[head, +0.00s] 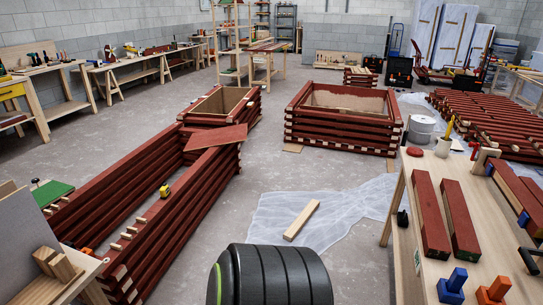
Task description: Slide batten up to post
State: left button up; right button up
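Two dark red battens lie side by side on the right-hand workbench, the left one (431,215) and the right one (460,219). They are apart, with a strip of bare wood between them. A blue upright block (452,286) and an orange one (494,291) stand on the bench near the battens' near ends, apart from them. I cannot tell which thing is the post. More long red pieces (519,196) lie at the bench's right side beside a clamp (484,157). Neither of my grippers is in view.
The workbench (408,262) also holds a pale pot (443,147) and a red round object (415,152). Stacked red timber frames (343,118) stand on the floor. A pale plank (302,220) lies on plastic sheeting (345,207). The central concrete floor is partly clear.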

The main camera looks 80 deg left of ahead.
aim_at(465, 243)
jog(key=u, duration=1.35)
jog(key=i+j, duration=0.65)
jog(key=j, duration=0.25)
jog(key=i+j, duration=0.35)
jog(key=j+u, duration=0.05)
jog(key=j, duration=0.1)
